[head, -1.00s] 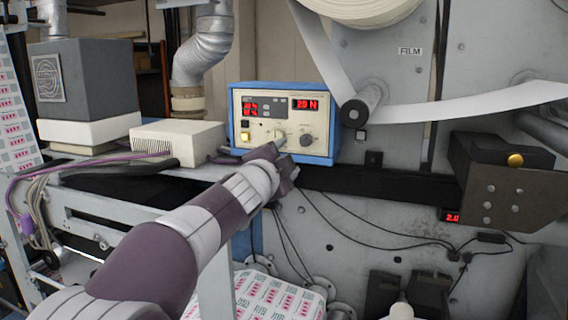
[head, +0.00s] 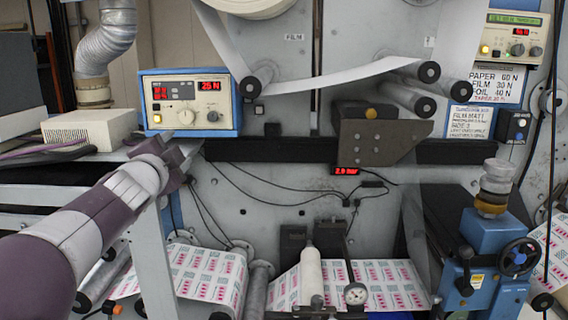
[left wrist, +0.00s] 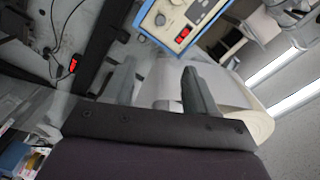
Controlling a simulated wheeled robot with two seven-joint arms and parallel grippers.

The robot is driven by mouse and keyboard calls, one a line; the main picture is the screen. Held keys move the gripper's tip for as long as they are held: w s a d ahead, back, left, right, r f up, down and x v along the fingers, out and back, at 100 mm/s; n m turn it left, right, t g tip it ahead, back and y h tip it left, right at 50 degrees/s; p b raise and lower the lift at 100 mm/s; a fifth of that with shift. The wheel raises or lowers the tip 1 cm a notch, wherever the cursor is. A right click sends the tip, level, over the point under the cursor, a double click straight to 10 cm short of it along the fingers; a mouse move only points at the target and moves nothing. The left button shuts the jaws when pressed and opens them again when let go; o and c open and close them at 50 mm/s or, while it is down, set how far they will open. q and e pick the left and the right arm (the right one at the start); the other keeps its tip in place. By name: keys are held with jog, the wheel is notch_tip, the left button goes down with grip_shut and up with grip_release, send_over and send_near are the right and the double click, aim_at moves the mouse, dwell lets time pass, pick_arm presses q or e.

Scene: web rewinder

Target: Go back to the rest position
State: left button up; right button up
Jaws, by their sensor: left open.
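My left gripper (head: 178,152) is in front of and just below the blue-framed control box (head: 190,103), apart from its knobs as far as I can tell. In the left wrist view the two fingers of my left gripper (left wrist: 160,88) stand apart with nothing between them, and the control box (left wrist: 178,22) shows beyond them at the top. The box has a red readout that reads about 25 N, a yellow button and two knobs. My right gripper is in neither view.
A pale vented box (head: 90,128) stands left of the control box. A dark bracket (head: 378,140) juts out at the centre. A blue valve unit with a black handwheel (head: 518,257) stands at the lower right. Printed web (head: 208,275) runs below. Loose black cables hang over the grey panel.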

pick_arm(q)
jog(key=s+f+n+g+y+b, duration=0.1)
jog(key=s+f+n+g, duration=0.35)
jog(key=f, duration=0.85)
jog(key=s+f+n+g+y+b, duration=0.1)
jog(key=s+f+n+g, duration=0.3)
jog(key=f, duration=1)
jog(key=s+d+f+n+g, duration=0.1)
jog(key=s+f+g, duration=0.3)
jog(key=s+f, duration=0.4)
jog(key=s+d+f+n+g+h+b, duration=0.1)
jog(key=s+d+f+n+g, duration=0.1)
jog(key=s+f, duration=0.6)
jog(key=s+n+g, duration=0.1)
jog(key=s+g, duration=0.1)
jog(key=s, duration=0.4)
jog(key=shift+s+d+f, duration=0.15)
jog(key=shift+f, duration=0.25)
jog(key=shift+n, duration=0.25)
